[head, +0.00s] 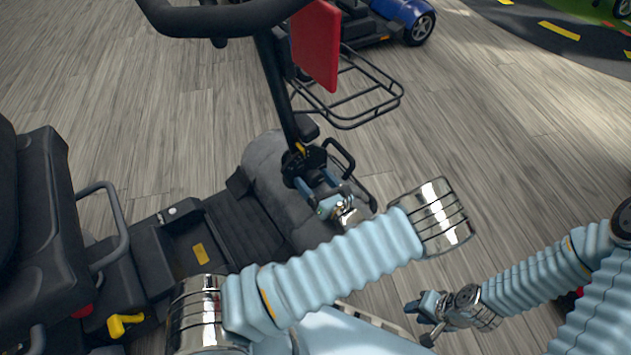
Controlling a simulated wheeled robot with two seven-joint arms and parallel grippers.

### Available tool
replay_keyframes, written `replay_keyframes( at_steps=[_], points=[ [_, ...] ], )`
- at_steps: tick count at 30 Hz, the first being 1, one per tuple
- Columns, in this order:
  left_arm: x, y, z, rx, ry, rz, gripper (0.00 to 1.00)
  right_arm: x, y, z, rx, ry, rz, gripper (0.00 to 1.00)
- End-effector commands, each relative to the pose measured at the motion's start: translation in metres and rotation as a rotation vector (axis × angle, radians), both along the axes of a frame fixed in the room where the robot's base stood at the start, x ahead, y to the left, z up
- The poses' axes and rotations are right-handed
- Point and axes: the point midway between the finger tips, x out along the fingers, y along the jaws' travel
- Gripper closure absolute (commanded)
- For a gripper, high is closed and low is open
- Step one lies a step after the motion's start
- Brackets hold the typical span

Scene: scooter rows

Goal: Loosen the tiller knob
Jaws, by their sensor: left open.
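The scooter's tiller (277,85) is a black post leaning up and left to the handlebar (225,18). At its base is a dark, round tiller knob (303,163), with a small yellow mark just above it. My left gripper (314,182) is at the lower side of the knob, its jaws open and its fingers pointing up at it. Whether the fingers touch the knob I cannot tell; part of the knob's lower side is hidden. My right gripper (420,320) is low on the right, away from the scooter, with its fingers apart and nothing between them.
A black seat (40,210) with a grey armrest stands at the left, and a yellow lever (125,323) sits below it. A wire basket (350,95) and red panel (316,43) are in front of the tiller. A blue scooter (404,14) stands behind.

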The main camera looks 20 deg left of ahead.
Motion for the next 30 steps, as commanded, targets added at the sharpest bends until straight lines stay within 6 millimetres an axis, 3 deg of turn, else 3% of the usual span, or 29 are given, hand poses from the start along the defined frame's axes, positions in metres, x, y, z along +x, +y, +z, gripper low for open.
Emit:
replay_keyframes(
  at_steps=[2,12,22,30],
  points=[
    [0.0000,-0.0001,0.0001,0.000,0.000,0.000,0.17,0.0000,0.0000,0.0000,0.000,0.000,0.000,0.66],
    [-0.0002,-0.0003,0.0000,0.000,0.000,0.000,0.68,0.0000,0.0000,0.0000,0.000,0.000,0.000,0.66],
    [-0.0001,-0.0006,-0.0002,-0.024,-0.039,0.000,0.68,0.0000,0.0000,-0.0002,0.000,0.000,0.000,0.66],
    [0.0005,-0.0010,-0.0005,-0.114,-0.185,0.000,0.68,-0.0001,0.0001,-0.0014,0.000,0.000,0.000,0.66]
  ],
)
